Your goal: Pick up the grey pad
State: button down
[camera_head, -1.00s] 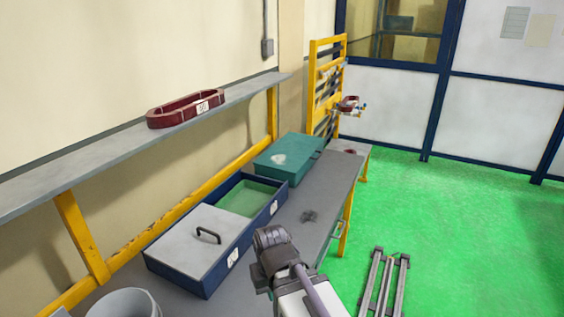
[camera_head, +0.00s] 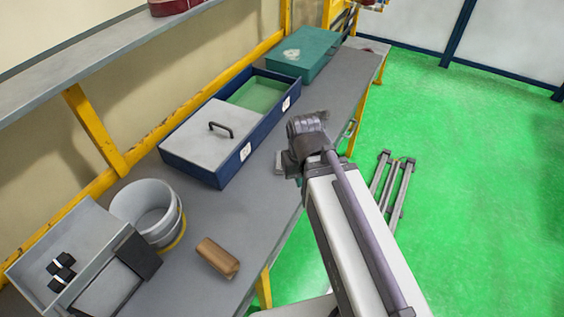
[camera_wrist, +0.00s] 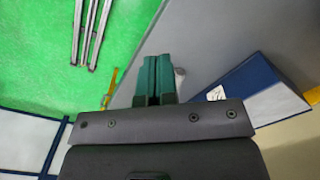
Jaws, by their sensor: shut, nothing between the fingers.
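I cannot clearly make out the grey pad. In the wrist view a small pale grey thing (camera_wrist: 180,72) shows beside my fingertips, partly hidden by them; I cannot tell if it is the pad. In the head view my arm covers the stretch of bench right of the blue box. My gripper (camera_wrist: 158,62) has two teal fingers, close together and empty, over the edge side of the grey bench (camera_head: 258,207). In the head view its fingers are mostly hidden behind my wrist.
The blue box (camera_head: 204,176) with a grey handled lid stands left of my arm, and a teal case (camera_head: 304,52) behind it. A white bucket (camera_head: 150,208), brown block (camera_head: 217,258) and grey tray (camera_head: 75,235) stand near. A shelf (camera_head: 60,72) overhangs the left side.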

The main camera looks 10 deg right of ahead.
jog(key=shift+c, duration=0.8)
grip_release()
jog(key=shift+f, duration=0.1)
